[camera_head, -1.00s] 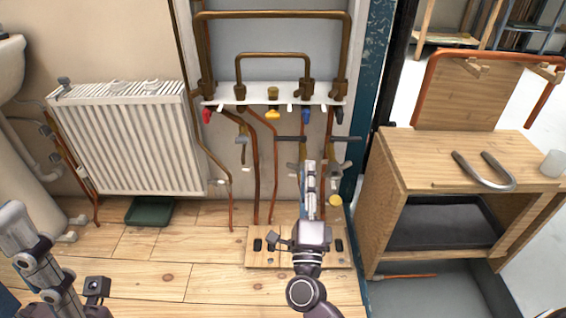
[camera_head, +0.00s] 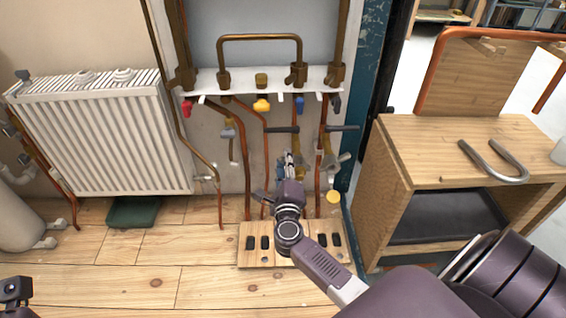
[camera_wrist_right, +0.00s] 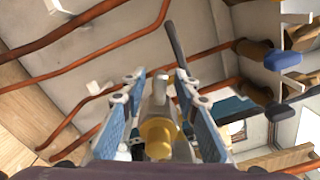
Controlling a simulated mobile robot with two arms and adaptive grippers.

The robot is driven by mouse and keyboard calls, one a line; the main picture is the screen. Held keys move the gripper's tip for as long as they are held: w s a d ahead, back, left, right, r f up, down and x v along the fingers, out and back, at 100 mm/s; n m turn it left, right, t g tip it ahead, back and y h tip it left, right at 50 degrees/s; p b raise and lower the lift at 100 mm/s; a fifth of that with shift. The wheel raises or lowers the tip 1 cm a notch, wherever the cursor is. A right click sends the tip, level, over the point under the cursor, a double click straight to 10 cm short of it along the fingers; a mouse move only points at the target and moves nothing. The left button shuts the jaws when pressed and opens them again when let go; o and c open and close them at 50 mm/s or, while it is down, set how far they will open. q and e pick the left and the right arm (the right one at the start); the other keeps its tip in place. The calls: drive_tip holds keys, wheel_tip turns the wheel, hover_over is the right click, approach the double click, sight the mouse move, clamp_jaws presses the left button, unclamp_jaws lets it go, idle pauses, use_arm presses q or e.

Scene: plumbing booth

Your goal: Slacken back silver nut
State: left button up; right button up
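In the right wrist view, a silver fitting with a nut-like body (camera_wrist_right: 160,98) and a yellow, brass-coloured end (camera_wrist_right: 160,137) shows between the blue-padded fingers of my right gripper (camera_wrist_right: 160,88). The fingers are apart, one on each side of it, and I see no clear grip on it. In the head view my right gripper (camera_head: 290,162) points at the copper pipes below the white valve rail and hides the fitting. I cannot tell which nut is the back silver one. Of my left arm, only a small dark part (camera_head: 15,290) shows at the lower left.
Copper pipes (camera_head: 246,170) run close around my right gripper. Above are the white rail (camera_head: 225,88) and red (camera_head: 187,108), yellow (camera_head: 262,105) and blue (camera_head: 299,105) handles. A radiator (camera_head: 95,135) stands left, a wooden cabinet (camera_head: 400,200) right. The wooden floor (camera_head: 130,260) is largely clear.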

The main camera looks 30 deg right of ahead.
drive_tip(key=shift+w+d, duration=0.1)
drive_tip(key=shift+w, duration=0.1)
drive_tip(key=shift+c, duration=0.2)
clamp_jaws()
